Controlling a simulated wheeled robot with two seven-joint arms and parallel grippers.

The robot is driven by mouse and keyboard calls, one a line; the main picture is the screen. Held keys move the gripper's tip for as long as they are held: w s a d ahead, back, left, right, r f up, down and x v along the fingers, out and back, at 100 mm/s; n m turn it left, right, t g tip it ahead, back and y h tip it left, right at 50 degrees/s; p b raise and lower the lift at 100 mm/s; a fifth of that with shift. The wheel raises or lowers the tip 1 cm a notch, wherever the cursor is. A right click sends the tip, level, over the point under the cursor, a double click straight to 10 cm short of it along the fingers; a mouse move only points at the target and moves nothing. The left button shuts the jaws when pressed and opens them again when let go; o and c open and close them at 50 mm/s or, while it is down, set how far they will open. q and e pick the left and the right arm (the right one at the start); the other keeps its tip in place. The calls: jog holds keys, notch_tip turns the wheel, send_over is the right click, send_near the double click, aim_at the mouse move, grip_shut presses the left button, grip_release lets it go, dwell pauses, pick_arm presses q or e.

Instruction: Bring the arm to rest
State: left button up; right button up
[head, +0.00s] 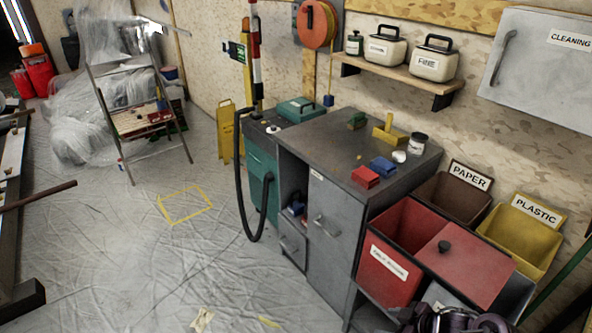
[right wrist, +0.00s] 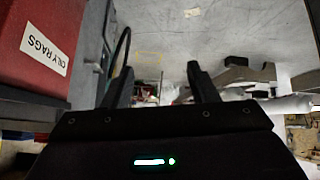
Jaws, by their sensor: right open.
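My right gripper (right wrist: 162,82) shows in the right wrist view with its two dark fingers spread apart and nothing between them. Beyond the fingers is the pale sheeted floor. A red bin (right wrist: 35,35) labelled "OILY RAGS" is close by on the left of that view, apart from the fingers. In the head view, dark parts of my right arm show at the bottom edge, in front of the red bin (head: 388,275); the fingers cannot be made out there. My left gripper is not in view.
A grey cabinet (head: 330,215) carries small coloured blocks and a jar (head: 417,143). Brown paper (head: 450,200) and yellow plastic (head: 520,237) bins stand behind the red bin. A stepladder (head: 120,100) stands at the back left. The floor (head: 130,250) at centre left is mostly clear.

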jog(key=s+d+f+m+h, duration=0.25)
jog(key=s+f, duration=0.45)
jog(key=f, duration=0.4)
jog(key=s+d+f+m+h, duration=0.15)
jog(key=s+f+m, duration=0.35)
jog(key=f, duration=0.7)
jog(key=s+a+f+g, duration=0.1)
jog(key=s+f, duration=0.2)
jog(key=s, duration=0.5)
jog(key=s+a+f+g+h, duration=0.1)
jog(key=s+a+f+g, duration=0.1)
jog(key=s, duration=0.7)
jog(key=s+a+f+g, duration=0.1)
jog(key=s+f+g, duration=0.1)
jog(key=s+f, duration=0.3)
jog(key=s, duration=0.3)
jog(key=shift+s+a+h, duration=0.2)
jog(key=shift+a+h, duration=0.15)
jog(key=shift+h, duration=0.05)
